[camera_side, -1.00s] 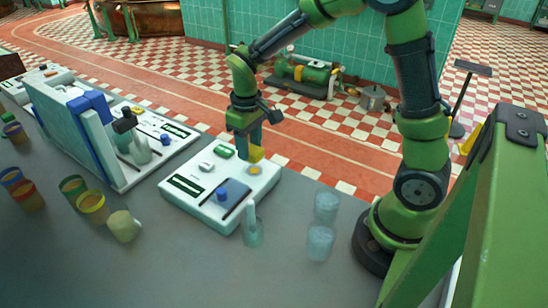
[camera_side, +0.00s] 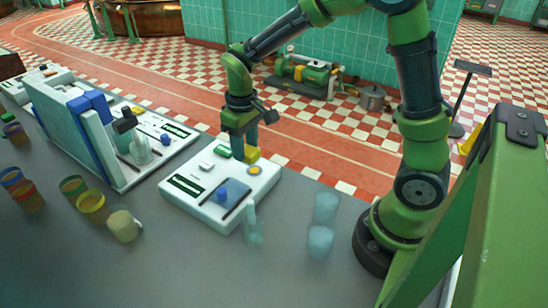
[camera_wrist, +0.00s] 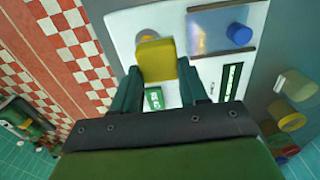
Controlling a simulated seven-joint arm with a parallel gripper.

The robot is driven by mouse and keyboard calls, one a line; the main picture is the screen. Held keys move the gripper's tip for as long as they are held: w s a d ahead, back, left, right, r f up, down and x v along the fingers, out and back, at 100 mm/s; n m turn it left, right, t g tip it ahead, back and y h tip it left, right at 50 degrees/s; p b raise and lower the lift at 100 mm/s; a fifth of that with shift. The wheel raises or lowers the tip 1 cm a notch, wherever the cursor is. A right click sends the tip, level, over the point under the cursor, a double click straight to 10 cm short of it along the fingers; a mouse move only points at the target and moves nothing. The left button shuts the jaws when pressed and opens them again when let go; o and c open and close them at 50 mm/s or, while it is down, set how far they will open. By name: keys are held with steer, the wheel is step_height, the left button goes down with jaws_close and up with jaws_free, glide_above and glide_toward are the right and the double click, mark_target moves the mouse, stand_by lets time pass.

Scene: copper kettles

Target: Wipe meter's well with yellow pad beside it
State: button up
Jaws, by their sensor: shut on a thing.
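My gripper (camera_side: 246,153) is over that end, pointing down and shut on the yellow pad (camera_side: 253,154). In the wrist view the pad (camera_wrist: 157,58) sits between the two dark green fingertips (camera_wrist: 159,72) and partly covers the round well (camera_wrist: 149,35). I cannot tell whether the pad touches the meter.
The meter has a blue knob (camera_side: 222,195) and a dark display (camera_side: 187,184). A clear flask (camera_side: 253,230) stands close in front. Clear cups (camera_side: 321,241) stand to the right. Another white instrument (camera_side: 175,139) and several coloured cups (camera_side: 92,205) are at left.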

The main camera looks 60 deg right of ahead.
mark_target(246, 160)
steer(key=shift+f, duration=2.45)
steer(key=shift+d, duration=1.65)
steer(key=shift+c, duration=0.4)
steer(key=shift+a+f, duration=0.1)
steer(key=shift+a, duration=1.65)
steer(key=shift+d+r, duration=0.1)
steer(key=shift+r, duration=4.05)
